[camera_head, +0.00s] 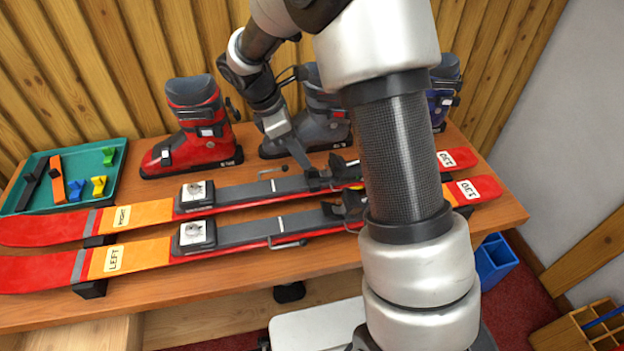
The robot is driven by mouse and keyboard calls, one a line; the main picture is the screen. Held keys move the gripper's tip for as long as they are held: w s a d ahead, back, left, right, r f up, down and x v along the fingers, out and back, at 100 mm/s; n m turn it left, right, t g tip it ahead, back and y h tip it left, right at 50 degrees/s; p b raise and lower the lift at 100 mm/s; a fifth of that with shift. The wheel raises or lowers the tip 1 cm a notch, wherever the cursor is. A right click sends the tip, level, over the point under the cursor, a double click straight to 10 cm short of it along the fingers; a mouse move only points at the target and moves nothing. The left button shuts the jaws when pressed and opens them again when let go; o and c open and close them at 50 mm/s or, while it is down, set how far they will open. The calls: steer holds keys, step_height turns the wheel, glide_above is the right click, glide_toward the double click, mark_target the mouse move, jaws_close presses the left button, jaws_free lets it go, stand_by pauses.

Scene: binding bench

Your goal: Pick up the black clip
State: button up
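No thing is plain to me as a small black clip. The closest match is a long black piece (33,184) lying slantwise in the green tray (117,169) at the left, beside an orange piece of like shape (57,180). My gripper (301,160) is far to the right of the tray, pointing down in front of the grey boot, just above the rear ski. It is small and partly merged with the dark boot and binding behind it, so its opening and any held thing cannot be made out.
Blue (75,190), yellow (99,185) and green (108,156) small pieces lie in the tray. Two red-orange skis with bindings (193,236) lie across the bench. Red (195,130), grey (325,125) and blue (444,95) boots stand behind. My arm hides part of the skis.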

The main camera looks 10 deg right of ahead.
mark_target(312, 169)
steer(key=shift+b+x, duration=0.85)
steer(key=shift+x, duration=2.15)
steer(key=shift+w, duration=0.2)
jaws_close()
